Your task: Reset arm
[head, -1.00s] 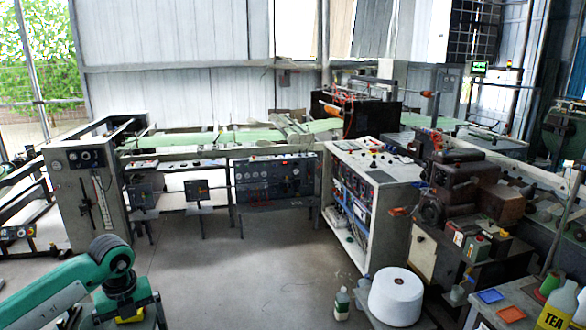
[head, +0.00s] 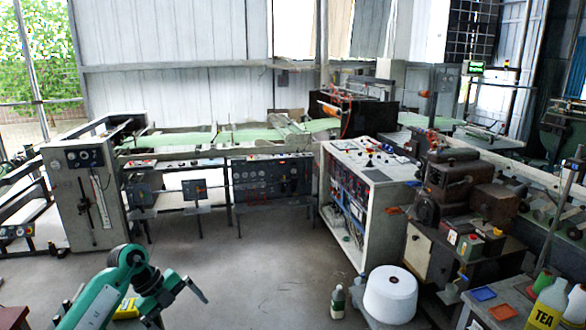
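My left arm, green and dark grey, rises from the bottom left in the head view and bends at a rounded elbow-like joint. Its far end, which looks like my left gripper (head: 197,289), points right and down over bare floor. The fingers are too small and dark there to tell whether they are apart. Nothing is visibly held in it. My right arm and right gripper are not in view.
A grey control cabinet (head: 350,208) and brown machine (head: 462,190) stand right of centre. A white spool (head: 390,296) and a small bottle (head: 338,302) are in front. A yellow TEA bottle (head: 547,305) is bottom right. The middle floor (head: 265,265) is clear.

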